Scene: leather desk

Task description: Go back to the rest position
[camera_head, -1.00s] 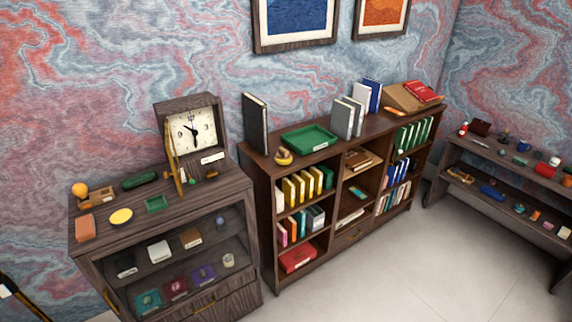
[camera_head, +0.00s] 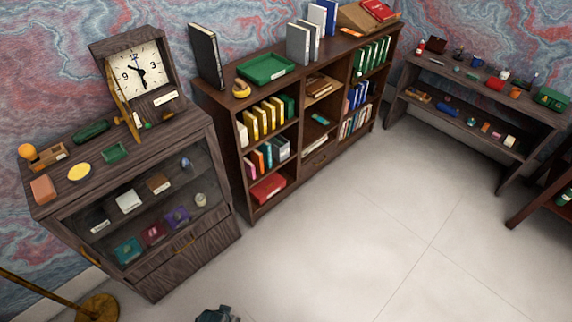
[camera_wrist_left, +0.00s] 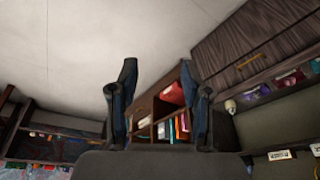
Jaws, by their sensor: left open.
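My left gripper (camera_wrist_left: 162,92) shows in the left wrist view with its two dark fingers spread apart and nothing between them. The bookcase and floor show beyond the fingers, well away from them. My right gripper is not in view. The task names no object to handle.
A dark wooden cabinet (camera_head: 180,140) with a clock (camera_head: 140,73) on top stands at left. A bookcase (camera_head: 222,108) stands behind, and a low shelf (camera_head: 470,127) at right. A brass lamp base (camera_head: 98,307) is at lower left. The pale floor (camera_head: 370,245) is clear.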

